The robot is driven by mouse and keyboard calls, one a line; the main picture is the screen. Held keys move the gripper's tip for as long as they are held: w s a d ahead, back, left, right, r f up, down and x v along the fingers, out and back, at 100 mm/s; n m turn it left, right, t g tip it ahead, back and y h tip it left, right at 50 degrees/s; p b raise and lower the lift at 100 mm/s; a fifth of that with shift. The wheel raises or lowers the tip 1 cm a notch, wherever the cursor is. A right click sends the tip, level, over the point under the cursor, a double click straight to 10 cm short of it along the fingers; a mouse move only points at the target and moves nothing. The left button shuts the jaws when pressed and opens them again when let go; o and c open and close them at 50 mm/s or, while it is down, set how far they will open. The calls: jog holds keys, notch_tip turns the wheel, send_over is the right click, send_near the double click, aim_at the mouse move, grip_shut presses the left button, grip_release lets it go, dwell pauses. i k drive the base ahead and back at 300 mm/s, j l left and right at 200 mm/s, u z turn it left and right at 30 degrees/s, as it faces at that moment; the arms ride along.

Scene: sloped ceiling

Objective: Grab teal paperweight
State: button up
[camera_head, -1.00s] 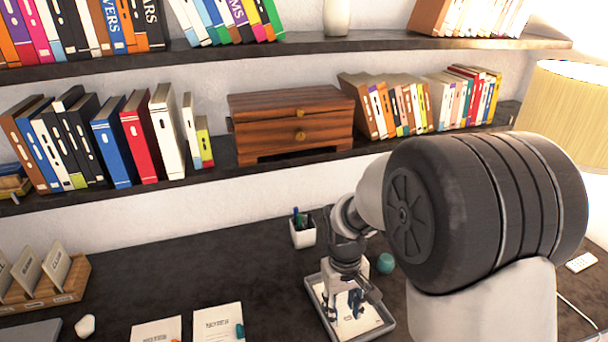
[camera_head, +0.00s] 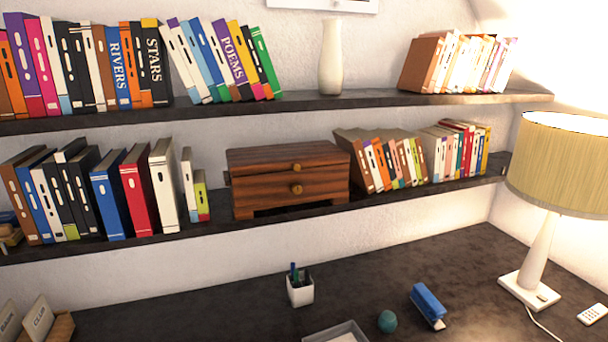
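The teal paperweight (camera_head: 387,321) is a small round ball on the dark desk, near the bottom of the head view. It stands between a grey tray on its left and a blue stapler on its right, apart from both. Nothing covers it. My gripper and arm are not in the head view now.
A blue stapler (camera_head: 428,306), a white pen cup (camera_head: 300,291) and a grey tray (camera_head: 318,336) are near the paperweight. A lamp (camera_head: 540,250) stands at right, with a remote (camera_head: 592,314) beside it. Shelves (camera_head: 400,196) with books and a wooden box (camera_head: 288,177) hang above.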

aim_at(386, 321)
jog(key=i+l+u, duration=0.2)
jog(key=l, duration=0.4)
jog(key=i+l+u, duration=0.2)
jog(key=l, duration=0.4)
jog(key=l+u, duration=0.2)
jog(key=l, duration=0.35)
